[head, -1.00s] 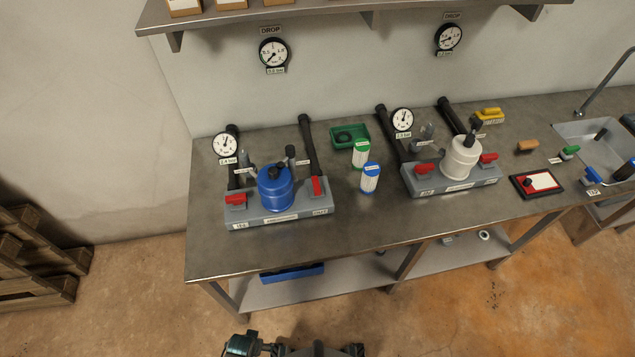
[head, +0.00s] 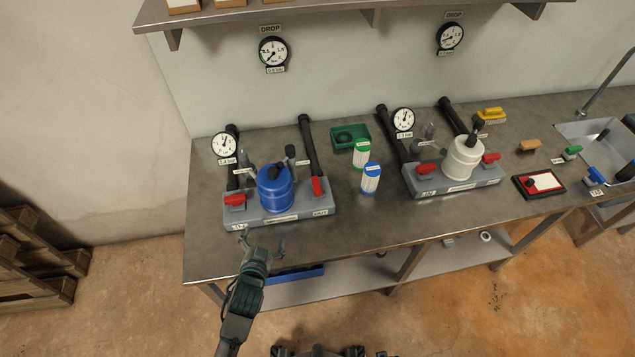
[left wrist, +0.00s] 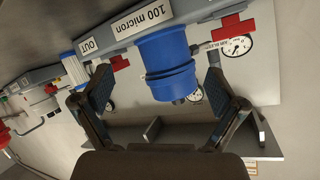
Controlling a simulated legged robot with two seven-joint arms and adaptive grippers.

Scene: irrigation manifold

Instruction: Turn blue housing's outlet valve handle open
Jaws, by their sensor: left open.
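The blue housing (head: 275,190) stands upright on a grey base between two red valve handles. The right red handle (head: 318,186) is the outlet one; in the left wrist view this red handle (left wrist: 119,62) is beside an "OUT" label (left wrist: 88,46). It lies roughly front to back, while the left red handle (head: 235,199) lies crosswise. My left gripper (head: 262,241) is open and empty, near the bench's front edge, before the base and left of the outlet handle. In the left wrist view the blue housing (left wrist: 167,62) shows between its spread fingers, apart from them. My right gripper is not in view.
A white housing (head: 461,157) with its own red handles stands to the right. Blue-capped (head: 370,179) and green-capped (head: 361,153) cartridges stand between the housings. Black pipes rise behind.

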